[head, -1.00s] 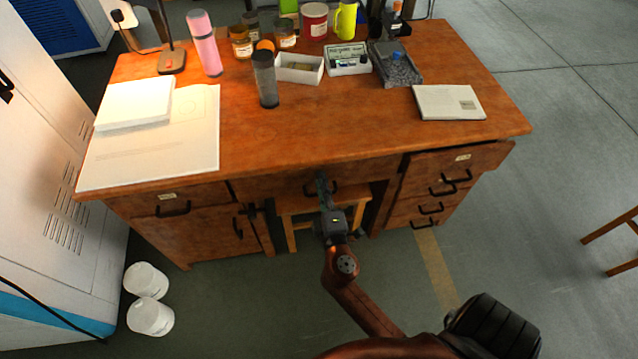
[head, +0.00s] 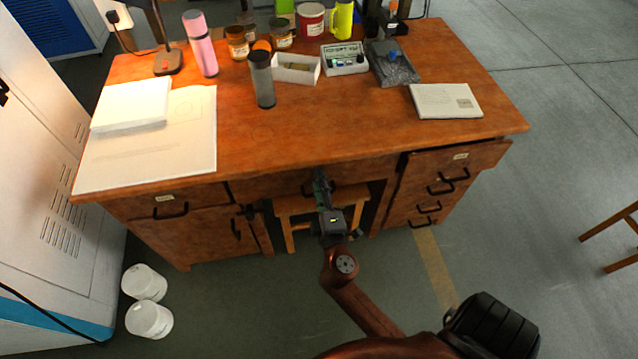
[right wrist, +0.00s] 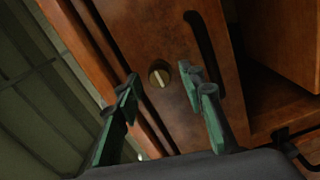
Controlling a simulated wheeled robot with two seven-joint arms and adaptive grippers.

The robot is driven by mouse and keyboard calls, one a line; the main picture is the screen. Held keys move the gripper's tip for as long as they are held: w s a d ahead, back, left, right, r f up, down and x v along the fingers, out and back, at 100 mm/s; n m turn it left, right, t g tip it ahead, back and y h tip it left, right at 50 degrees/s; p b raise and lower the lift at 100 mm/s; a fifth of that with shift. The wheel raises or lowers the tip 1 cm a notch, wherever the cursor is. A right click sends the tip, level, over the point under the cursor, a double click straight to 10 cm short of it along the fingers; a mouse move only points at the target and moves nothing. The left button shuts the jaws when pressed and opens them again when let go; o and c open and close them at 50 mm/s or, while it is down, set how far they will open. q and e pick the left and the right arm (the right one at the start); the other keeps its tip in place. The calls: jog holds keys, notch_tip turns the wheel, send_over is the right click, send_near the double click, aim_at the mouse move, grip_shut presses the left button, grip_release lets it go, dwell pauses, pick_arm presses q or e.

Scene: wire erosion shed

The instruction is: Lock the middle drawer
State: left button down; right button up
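The middle drawer (head: 268,186) is the wide wooden front under the centre of the desktop, and it looks closed. In the right wrist view its front (right wrist: 140,30) carries a dark bar handle (right wrist: 204,45) and a small round lock (right wrist: 160,74) with a pale slot or key edge, tilted in the picture. My right gripper (head: 320,178) is in front of this drawer. In the right wrist view its green fingers (right wrist: 165,92) are apart, on either side of the lock in the picture, with nothing between them. Whether a fingertip touches the drawer is unclear. My left gripper is not in view.
The desktop (head: 300,135) above holds a dark tumbler (head: 262,80), a white tray (head: 297,69) and papers (head: 150,150). A stool (head: 290,207) stands under the desk. Side drawers (head: 445,180) are at right; the top one sits slightly out. White buckets (head: 147,300) stand at left.

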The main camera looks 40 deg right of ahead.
jog(key=v, duration=1.2)
jog(key=shift+d, duration=0.1)
